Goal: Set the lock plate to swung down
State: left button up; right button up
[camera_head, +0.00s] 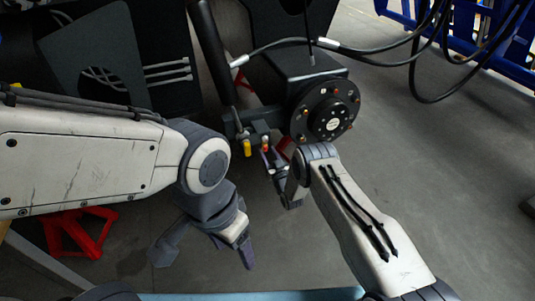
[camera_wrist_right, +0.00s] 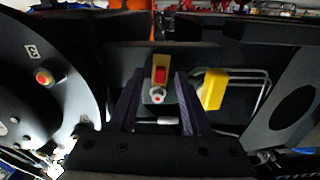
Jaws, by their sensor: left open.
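A small yellow piece with a red face and a round bolt end (camera_wrist_right: 160,78) shows between the finger tips in the right wrist view. In the head view it is the red-and-yellow piece (camera_head: 265,146). A yellow block (camera_wrist_right: 213,88) is to its right; it also shows in the head view (camera_head: 247,147). I cannot tell which one is the lock plate. My right gripper (camera_wrist_right: 158,80) is open, its fingers on either side of the red-and-yellow piece in that view; contact is not visible. My left gripper (camera_head: 205,255) is open and empty, low and apart from the chassis.
A round black hub with coloured bolts (camera_head: 327,110) is just right of the pieces. Black hoses (camera_head: 385,58) hang above right. Dark chassis panels (camera_head: 95,55) fill the upper left. A red stand (camera_head: 75,232) is on the floor at left.

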jog(key=p+v, duration=0.3)
jog(key=v, duration=0.7)
jog(key=shift+s, duration=0.25)
jog(key=shift+d, duration=0.1)
